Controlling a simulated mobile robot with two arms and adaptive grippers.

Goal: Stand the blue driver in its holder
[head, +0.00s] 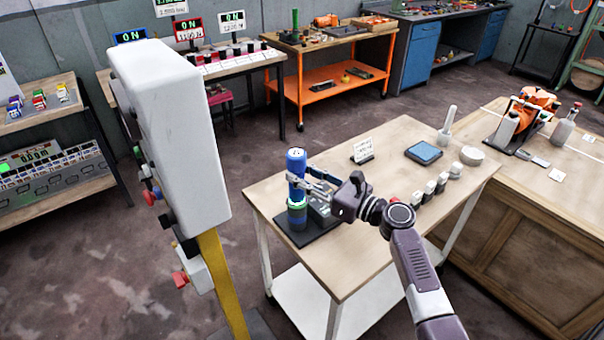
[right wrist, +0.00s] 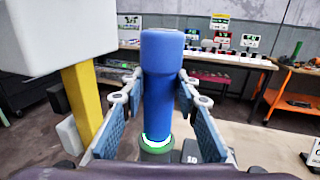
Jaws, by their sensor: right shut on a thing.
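The blue driver (head: 296,161) is upright at the left corner of the light wooden table. My right gripper (head: 308,184) is shut on it, with a finger on either side. In the right wrist view the driver (right wrist: 162,75) stands between the two finger pads. Its lower end meets a green ring (right wrist: 156,143). My left gripper is not in view.
A white box (head: 168,130) on a yellow post (head: 222,280) stands close left of the table. A small sign (head: 362,150), a blue pad (head: 424,153), a mortar (head: 447,125) and several small blocks sit on the wooden table (head: 390,135). Its middle is mostly clear.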

